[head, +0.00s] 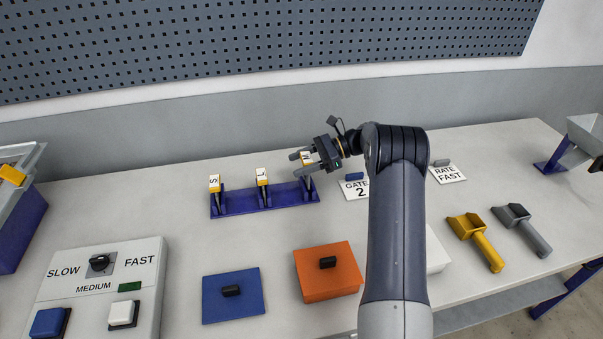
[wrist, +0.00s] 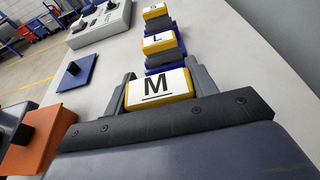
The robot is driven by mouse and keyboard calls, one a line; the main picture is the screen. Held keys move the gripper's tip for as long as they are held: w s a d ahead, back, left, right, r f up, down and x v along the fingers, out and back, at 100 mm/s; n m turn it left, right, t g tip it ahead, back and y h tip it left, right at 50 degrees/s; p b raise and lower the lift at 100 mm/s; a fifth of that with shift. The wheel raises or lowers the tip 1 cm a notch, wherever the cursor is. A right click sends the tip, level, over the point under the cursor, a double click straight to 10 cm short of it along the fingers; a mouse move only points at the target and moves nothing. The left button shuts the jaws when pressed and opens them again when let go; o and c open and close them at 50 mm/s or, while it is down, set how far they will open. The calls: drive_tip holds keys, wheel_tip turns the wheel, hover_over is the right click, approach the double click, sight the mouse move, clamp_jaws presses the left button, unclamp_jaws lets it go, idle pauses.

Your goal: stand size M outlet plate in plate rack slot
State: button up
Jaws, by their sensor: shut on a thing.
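The size M outlet plate (wrist: 157,88) has a yellow edge and a white face marked M. My gripper (head: 307,160) is shut on it, with one finger on each side of the plate in the wrist view. The plate (head: 307,157) is upright at the right end slot of the blue plate rack (head: 240,206). Its lower part is mostly hidden, so I cannot tell whether it rests fully in the slot. Plates marked S (head: 214,184) and L (head: 262,177) stand in the left and middle slots.
A blue block (head: 220,308) and an orange block (head: 315,288) with black knobs lie in front of the rack. A speed control box (head: 90,285) is at front left. Yellow (head: 468,228) and grey (head: 515,215) scoops lie at right. GATE 2 (head: 352,190) and RATE FAST (head: 447,174) cards lie behind.

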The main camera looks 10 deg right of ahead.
sight(301, 182)
drive_tip(key=shift+f, duration=1.75)
drive_tip(key=shift+f, duration=0.15)
drive_tip(key=o, duration=1)
drive_tip(key=shift+d+r, duration=0.15)
drive_tip(key=shift+r, duration=0.05)
drive_tip(key=b+v, duration=0.1)
drive_tip(key=v, duration=1)
drive_tip(key=shift+d, duration=0.35)
drive_tip(key=shift+o, duration=0.2)
drive_tip(key=shift+r, duration=0.15)
